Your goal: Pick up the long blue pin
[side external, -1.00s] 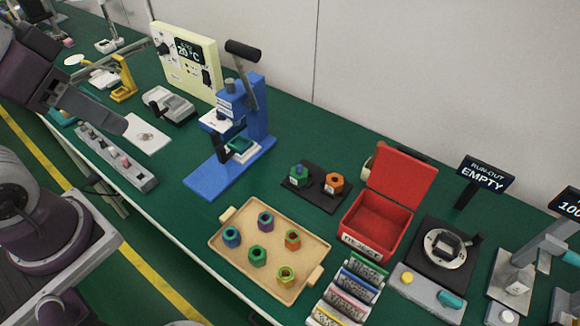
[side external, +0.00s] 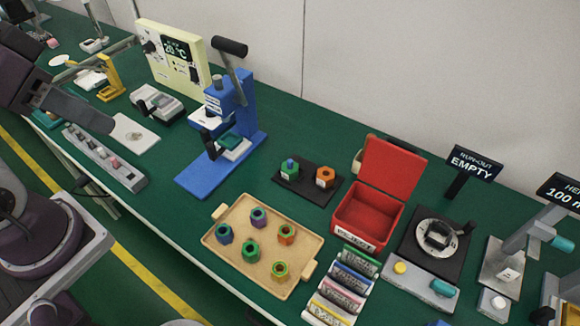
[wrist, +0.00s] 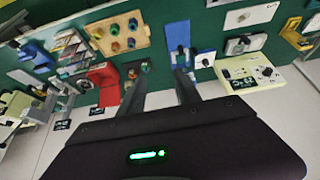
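A blue pin (side external: 290,162) stands upright in a green hex block on the black plate (side external: 311,188); I cannot tell its full length. Its block (wrist: 146,67) shows small in the wrist view, just beyond the fingers. A rack of coloured strips (side external: 352,279), one of them blue, lies right of the tray; its small contents are too fine to make out. My gripper (wrist: 161,84) is open and empty in the wrist view, high above the bench, with its two dark fingers apart. In the side view my arm is at the upper left, away from the plate.
A wooden tray (side external: 237,262) holds several coloured hex blocks. An orange hex block (side external: 325,176) shares the black plate. A blue lever press (side external: 230,118) rises left of the plate, and an open red box (side external: 366,215) stands to its right. Green bench is clear behind the plate.

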